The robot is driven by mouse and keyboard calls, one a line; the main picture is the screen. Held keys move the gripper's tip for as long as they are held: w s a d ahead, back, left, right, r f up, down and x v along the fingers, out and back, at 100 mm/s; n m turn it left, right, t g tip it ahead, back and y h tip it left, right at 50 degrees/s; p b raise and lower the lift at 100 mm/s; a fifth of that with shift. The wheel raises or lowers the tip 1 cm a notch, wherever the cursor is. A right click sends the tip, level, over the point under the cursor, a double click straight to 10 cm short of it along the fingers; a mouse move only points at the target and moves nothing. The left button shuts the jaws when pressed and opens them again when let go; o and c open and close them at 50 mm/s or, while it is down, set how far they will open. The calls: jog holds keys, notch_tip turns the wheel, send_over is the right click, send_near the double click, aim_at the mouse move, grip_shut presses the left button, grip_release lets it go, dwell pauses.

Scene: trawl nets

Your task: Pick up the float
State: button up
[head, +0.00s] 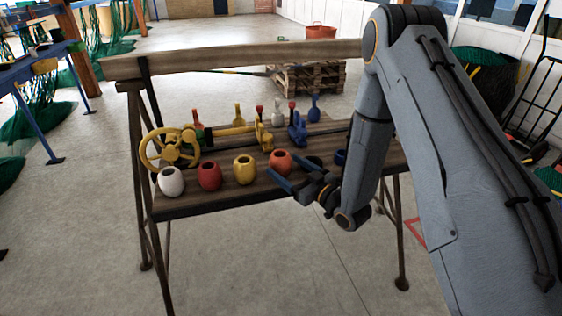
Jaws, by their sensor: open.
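Several rounded floats with a dark hole on top stand in a row along the front of a wooden workbench (225,203). From the left they are a white float (171,182), a red float (209,176), a yellow float (245,170) and an orange float (281,162).
A yellow handwheel (170,149) stands at the bench's left end. Yellow and blue fittings (297,131) and several small bottle-like items stand behind the floats. A wooden beam (235,61) runs along the bench's back.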

aim_at(272, 156)
jog(key=x, duration=0.2)
jog(key=p+x, duration=0.1)
jog(key=x, duration=0.1)
jog(key=r+p+x, duration=0.1)
jog(key=x, duration=0.1)
jog(key=shift+s+a, duration=0.15)
jog(key=shift+a, duration=0.2)
jog(key=shift+w+a, duration=0.15)
jog(key=shift+w, duration=0.15)
jog(key=c, duration=1.2)
